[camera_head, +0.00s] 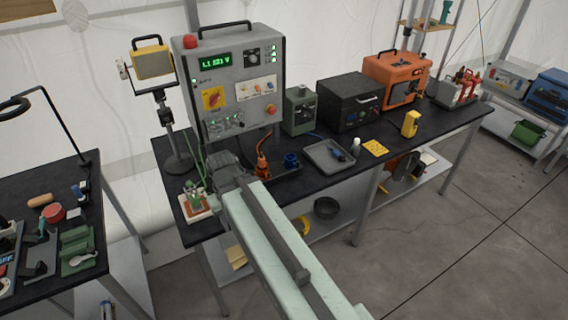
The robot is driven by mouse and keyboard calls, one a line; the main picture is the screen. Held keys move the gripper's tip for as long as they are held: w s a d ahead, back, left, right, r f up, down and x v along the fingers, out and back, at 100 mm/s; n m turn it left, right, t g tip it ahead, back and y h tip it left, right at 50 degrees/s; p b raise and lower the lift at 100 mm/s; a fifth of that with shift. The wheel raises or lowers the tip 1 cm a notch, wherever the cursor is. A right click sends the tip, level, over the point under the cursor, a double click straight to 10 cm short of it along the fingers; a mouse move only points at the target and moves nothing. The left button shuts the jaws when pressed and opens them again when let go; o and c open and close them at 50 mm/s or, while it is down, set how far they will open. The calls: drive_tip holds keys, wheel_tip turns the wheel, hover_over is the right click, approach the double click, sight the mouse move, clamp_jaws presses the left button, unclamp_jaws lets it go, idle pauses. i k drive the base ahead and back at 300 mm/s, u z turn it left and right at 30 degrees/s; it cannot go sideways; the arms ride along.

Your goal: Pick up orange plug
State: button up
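An orange plug (262,166) stands upright on the black bench (340,172), in front of the large grey control box. My gripper (222,162) is at the end of my pale green arm, to the left of the orange plug and apart from it in the picture. Its fingers are dark and small against the box, so I cannot tell whether they are open or shut. A blue plug-like piece (291,160) stands just right of the orange plug. The lower part of the orange plug is close to my arm's edge.
The grey control box (232,85) stands behind. Black and orange cases (396,72) line the back. A lamp stand (172,140) is left.

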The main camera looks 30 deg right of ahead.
sight(262, 163)
drive_tip(key=u, duration=3.5)
drive_tip(key=k, duration=1.5)
drive_tip(key=z, duration=0.6)
